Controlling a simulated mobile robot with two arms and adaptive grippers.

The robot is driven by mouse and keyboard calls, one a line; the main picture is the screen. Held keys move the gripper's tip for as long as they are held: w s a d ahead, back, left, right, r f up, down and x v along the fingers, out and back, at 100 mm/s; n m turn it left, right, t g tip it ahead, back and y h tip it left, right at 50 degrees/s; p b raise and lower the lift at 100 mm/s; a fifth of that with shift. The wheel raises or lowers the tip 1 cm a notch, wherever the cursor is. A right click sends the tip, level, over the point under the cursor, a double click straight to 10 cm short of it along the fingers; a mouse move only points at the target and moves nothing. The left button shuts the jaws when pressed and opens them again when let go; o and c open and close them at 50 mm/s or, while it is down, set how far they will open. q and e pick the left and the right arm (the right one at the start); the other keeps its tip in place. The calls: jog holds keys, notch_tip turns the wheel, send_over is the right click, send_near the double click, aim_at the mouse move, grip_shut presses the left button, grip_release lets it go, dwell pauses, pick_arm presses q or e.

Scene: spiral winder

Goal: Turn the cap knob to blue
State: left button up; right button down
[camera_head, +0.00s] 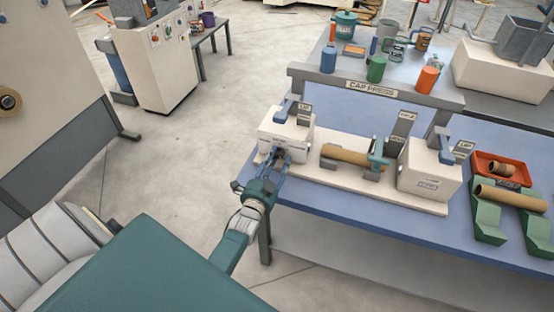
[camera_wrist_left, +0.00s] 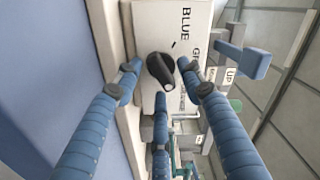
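The cap knob (camera_wrist_left: 160,68) is a black, teardrop-shaped knob on the face of a white box (camera_wrist_left: 150,22). Its narrower end slants to the lower right in the wrist view. The word BLUE (camera_wrist_left: 186,18) is printed above and right of it; a second label starting with G is partly covered by a finger. My left gripper (camera_wrist_left: 158,85) has its blue fingers spread around the knob, with gaps to it. In the head view the left gripper (camera_head: 272,160) is at the front of the left white box (camera_head: 285,130) and hides the knob. My right gripper is not in view.
The box stands on a pale base on a blue bench (camera_head: 325,205). A cardboard tube (camera_head: 345,154) lies to its right, before a second white box (camera_head: 428,175). A raised grey shelf (camera_head: 400,82) with coloured cans stands behind. A blue lever (camera_wrist_left: 257,63) juts out nearby.

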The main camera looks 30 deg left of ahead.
pick_arm(q)
jog(key=c, duration=0.3)
grip_shut()
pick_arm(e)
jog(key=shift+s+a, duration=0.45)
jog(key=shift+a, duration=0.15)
